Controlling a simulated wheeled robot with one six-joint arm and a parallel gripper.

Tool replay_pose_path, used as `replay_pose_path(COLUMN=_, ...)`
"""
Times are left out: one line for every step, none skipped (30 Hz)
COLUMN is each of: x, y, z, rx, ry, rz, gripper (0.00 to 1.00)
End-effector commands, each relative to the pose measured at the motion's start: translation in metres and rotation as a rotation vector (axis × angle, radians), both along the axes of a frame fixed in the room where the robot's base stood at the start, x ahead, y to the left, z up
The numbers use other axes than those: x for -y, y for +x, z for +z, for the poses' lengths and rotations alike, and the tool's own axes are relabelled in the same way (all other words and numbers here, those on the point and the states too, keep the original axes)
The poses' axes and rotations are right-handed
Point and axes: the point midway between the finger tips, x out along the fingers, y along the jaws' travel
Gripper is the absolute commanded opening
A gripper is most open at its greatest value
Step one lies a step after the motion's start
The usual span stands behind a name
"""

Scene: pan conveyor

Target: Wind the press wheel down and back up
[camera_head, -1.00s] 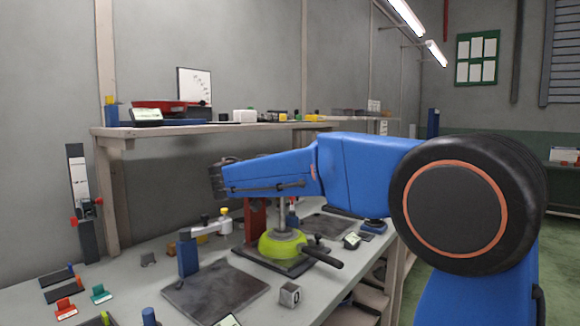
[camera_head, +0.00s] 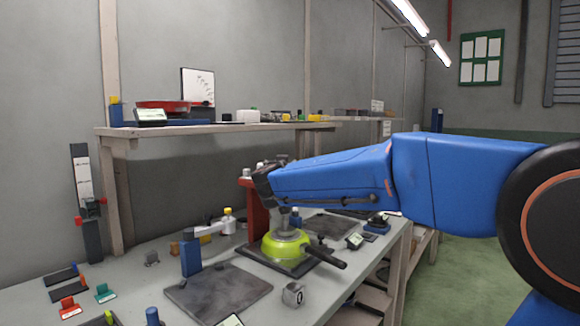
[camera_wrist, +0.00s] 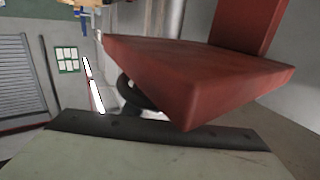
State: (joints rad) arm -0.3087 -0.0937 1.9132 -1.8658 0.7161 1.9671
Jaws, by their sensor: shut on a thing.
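The press stands on the bench, with a red post (camera_head: 256,212), a grey upright screw and a lime-green round part (camera_head: 284,246) on a dark base. A dark handle sticks out of it to the right. My gripper (camera_head: 270,180) is at the top of the press, beside the red post, shut on what appears to be the press wheel. The wheel is mostly hidden by my wrist in the head view. In the wrist view a black curved rim (camera_wrist: 135,94), likely the wheel, shows partly behind the red press frame (camera_wrist: 195,75). My fingertips are not clearly seen.
A shelf (camera_head: 215,129) with small items runs behind the bench. A dark mat (camera_head: 218,292), a blue post (camera_head: 190,257) with a pale arm, and a small metal block (camera_head: 294,294) lie left and front of the press. Small red and green items sit further left.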

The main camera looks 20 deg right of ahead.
Motion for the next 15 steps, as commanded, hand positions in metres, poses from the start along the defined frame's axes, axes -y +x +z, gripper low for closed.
replay_pose_path(x=0.0008, y=-0.0002, z=0.0002, rx=0.000, ry=0.000, rz=0.027, gripper=0.04)
replay_pose_path(x=0.0000, y=-0.0001, z=0.0003, rx=0.001, ry=0.000, rz=0.045, gripper=0.04)
replay_pose_path(x=-0.0009, y=0.0001, z=0.0004, rx=0.000, ry=-0.001, rz=0.067, gripper=0.04)
replay_pose_path(x=-0.0014, y=0.0004, z=0.0001, rx=-0.001, ry=0.000, rz=0.082, gripper=0.04)
replay_pose_path(x=-0.0020, y=0.0007, z=0.0001, rx=0.000, ry=-0.001, rz=0.096, gripper=0.04)
replay_pose_path(x=-0.0030, y=0.0008, z=-0.0002, rx=0.000, ry=0.000, rz=0.115, gripper=0.04)
replay_pose_path(x=-0.0039, y=0.0012, z=-0.0002, rx=-0.001, ry=-0.001, rz=0.128, gripper=0.04)
replay_pose_path(x=-0.0042, y=0.0014, z=-0.0003, rx=-0.001, ry=0.001, rz=0.140, gripper=0.04)
replay_pose_path(x=-0.0048, y=0.0017, z=-0.0004, rx=-0.001, ry=0.000, rz=0.156, gripper=0.04)
replay_pose_path(x=-0.0050, y=0.0018, z=-0.0003, rx=-0.001, ry=0.000, rz=0.166, gripper=0.04)
replay_pose_path(x=-0.0058, y=0.0019, z=-0.0003, rx=-0.001, ry=-0.001, rz=0.178, gripper=0.04)
replay_pose_path(x=-0.0064, y=0.0021, z=0.0000, rx=0.000, ry=-0.001, rz=0.192, gripper=0.04)
replay_pose_path(x=-0.0070, y=0.0021, z=-0.0001, rx=0.000, ry=0.000, rz=0.202, gripper=0.04)
replay_pose_path(x=-0.0073, y=0.0022, z=0.0001, rx=-0.001, ry=-0.001, rz=0.212, gripper=0.04)
replay_pose_path(x=-0.0076, y=0.0022, z=0.0002, rx=0.000, ry=-0.001, rz=0.223, gripper=0.04)
